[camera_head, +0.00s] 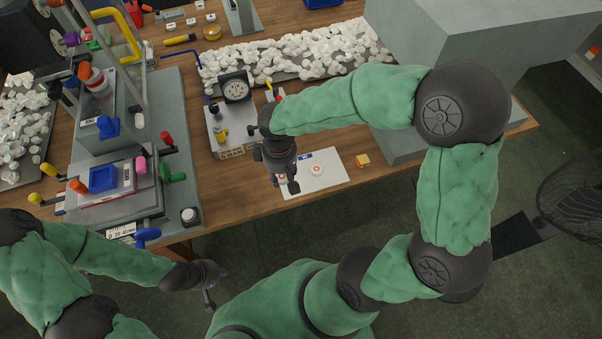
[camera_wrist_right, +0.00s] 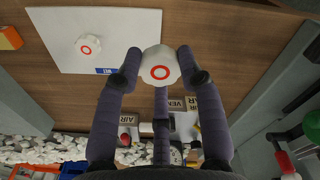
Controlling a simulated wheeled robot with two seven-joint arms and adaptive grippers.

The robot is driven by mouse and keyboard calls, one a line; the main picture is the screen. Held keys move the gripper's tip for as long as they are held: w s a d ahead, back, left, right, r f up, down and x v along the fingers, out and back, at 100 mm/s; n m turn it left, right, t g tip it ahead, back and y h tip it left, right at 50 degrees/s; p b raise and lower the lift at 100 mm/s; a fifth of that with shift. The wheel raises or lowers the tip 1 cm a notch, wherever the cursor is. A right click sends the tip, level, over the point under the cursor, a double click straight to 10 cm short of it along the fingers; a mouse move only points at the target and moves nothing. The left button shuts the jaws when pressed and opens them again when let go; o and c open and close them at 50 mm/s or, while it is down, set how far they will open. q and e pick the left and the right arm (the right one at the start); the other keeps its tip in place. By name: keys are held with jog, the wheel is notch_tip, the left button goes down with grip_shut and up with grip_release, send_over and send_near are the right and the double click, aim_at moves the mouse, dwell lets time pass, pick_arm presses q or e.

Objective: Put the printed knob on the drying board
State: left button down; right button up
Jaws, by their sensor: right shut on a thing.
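My right gripper (camera_head: 285,184) is shut on a white knob with a red ring mark. The held knob (camera_wrist_right: 160,66) shows between the fingertips in the right wrist view, its printed face towards the camera. The white drying board (camera_head: 330,180) lies on the table beside the gripper; it also shows in the right wrist view (camera_wrist_right: 125,30). Another white knob with a red ring (camera_head: 317,170) lies on the board. In the head view the gripper is over the board's left part, and mostly hides the held knob. My left gripper (camera_head: 209,299) hangs near the table's front; its fingers are unclear.
A small orange-yellow block (camera_head: 362,160) is right of the board. A dial gauge stand (camera_head: 236,90) is behind the gripper. The pad printer (camera_head: 110,170) stands on the left. A tray of white knobs (camera_head: 290,58) lies behind, and a large grey box (camera_head: 460,40) is at the right.

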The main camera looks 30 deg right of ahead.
jog(key=b, duration=0.3)
send_over(297, 178)
notch_tip(297, 178, down, 7)
jog(key=shift+s+a+r, duration=0.1)
jog(key=shift+s+r, duration=0.05)
jog(key=shift+f+b, duration=0.6)
jog(key=shift+f, duration=1.05)
jog(key=o, duration=0.9)
jog(key=shift+f, duration=0.15)
notch_tip(297, 178, up, 12)
jog(key=p, duration=0.4)
jog(key=shift+s+r, duration=0.1)
jog(key=shift+r, duration=0.1)
